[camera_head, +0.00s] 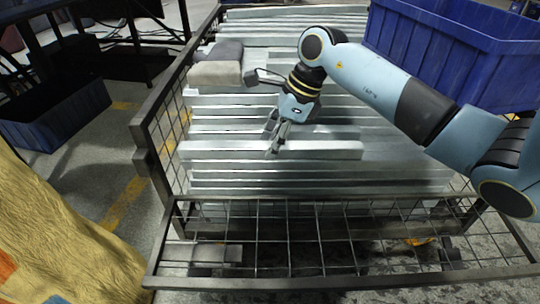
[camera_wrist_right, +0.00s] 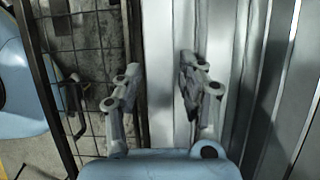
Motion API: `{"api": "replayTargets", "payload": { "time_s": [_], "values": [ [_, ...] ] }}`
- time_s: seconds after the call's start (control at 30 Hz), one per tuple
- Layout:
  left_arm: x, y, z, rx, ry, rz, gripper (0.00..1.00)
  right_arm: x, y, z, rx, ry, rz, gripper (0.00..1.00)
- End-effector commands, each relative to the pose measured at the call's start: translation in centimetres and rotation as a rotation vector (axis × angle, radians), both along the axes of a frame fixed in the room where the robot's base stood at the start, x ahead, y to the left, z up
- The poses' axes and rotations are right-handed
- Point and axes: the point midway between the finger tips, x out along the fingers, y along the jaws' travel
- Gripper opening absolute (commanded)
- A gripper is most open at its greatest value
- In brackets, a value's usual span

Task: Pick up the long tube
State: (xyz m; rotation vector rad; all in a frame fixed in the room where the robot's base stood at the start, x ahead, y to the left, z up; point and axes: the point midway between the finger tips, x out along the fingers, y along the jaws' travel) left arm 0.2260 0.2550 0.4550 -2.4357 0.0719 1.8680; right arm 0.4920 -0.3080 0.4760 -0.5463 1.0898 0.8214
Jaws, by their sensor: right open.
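The long tube (camera_head: 325,149) is a pale galvanized bar lying left to right on top of the stacked metal lengths in the crate. In the right wrist view, a pale bar that looks like this tube (camera_wrist_right: 166,50) runs between the two fingers. My right gripper (camera_head: 273,150) points down over the tube's middle, its fingers hiding a small part of it. In the wrist view the right gripper (camera_wrist_right: 160,82) is open, with one finger on each side of the bar. I cannot tell whether the fingers touch it. My left gripper is not in view.
A dark mesh crate (camera_head: 165,215) holds several rows of galvanized lengths (camera_head: 400,177). A blue bin (camera_head: 460,45) stands at the back right. A grey and beige block (camera_head: 216,66) lies at the back left. Another blue bin (camera_head: 55,115) is on the floor at left.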

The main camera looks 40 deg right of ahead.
Motion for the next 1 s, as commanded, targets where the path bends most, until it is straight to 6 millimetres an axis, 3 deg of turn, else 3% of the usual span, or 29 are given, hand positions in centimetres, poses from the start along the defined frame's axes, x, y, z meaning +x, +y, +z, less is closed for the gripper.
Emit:
{"api": "replayTargets", "payload": {
  "time_s": [0.27, 0.57, 1.0],
  "values": [
    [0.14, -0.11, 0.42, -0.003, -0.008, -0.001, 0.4, 0.18, 0.12, -0.23, -0.001, -0.002, 0.0, 0.4],
    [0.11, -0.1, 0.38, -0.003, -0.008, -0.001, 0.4, 0.17, 0.11, -0.24, -0.001, -0.002, 0.0, 0.01],
    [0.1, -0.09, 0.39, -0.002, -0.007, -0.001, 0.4, 0.2, 0.13, -0.15, 0.0, -0.004, 0.001, 0.0]
  ]
}}
